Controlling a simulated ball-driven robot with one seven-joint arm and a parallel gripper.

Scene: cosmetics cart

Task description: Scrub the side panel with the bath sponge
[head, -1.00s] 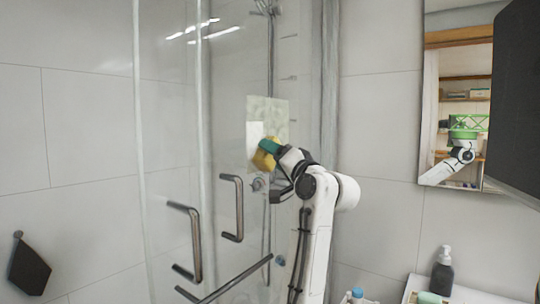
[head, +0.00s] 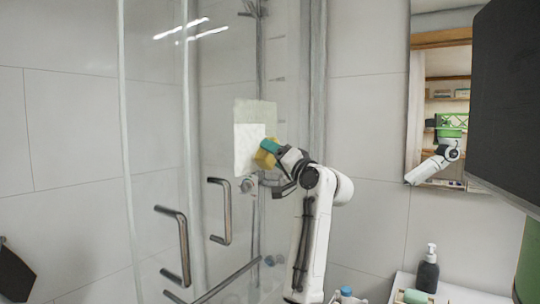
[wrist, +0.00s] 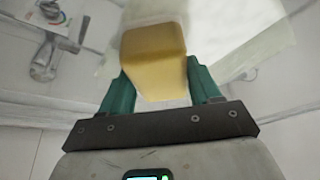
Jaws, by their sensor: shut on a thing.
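A yellow bath sponge (head: 265,159) is held between the green fingers of my gripper (head: 269,147), at the right edge of a pale patch. In the wrist view the sponge (wrist: 153,62) fills the space between the fingertips (wrist: 155,88). The glass side panel (head: 218,110) carries a rectangular patch, greenish along its top (head: 256,111) and whiter at lower left (head: 249,150). The sponge appears against or very close to the panel; exact contact cannot be told. My arm partly hides the area right of the sponge.
Metal door handles (head: 184,245) stand left of my arm, above a horizontal bar (head: 228,280). A white counter (head: 458,292) with a dark pump bottle (head: 428,270) is at lower right. A mirror (head: 436,110) reflects my arm. A dark screen-like slab (head: 505,110) fills the upper right.

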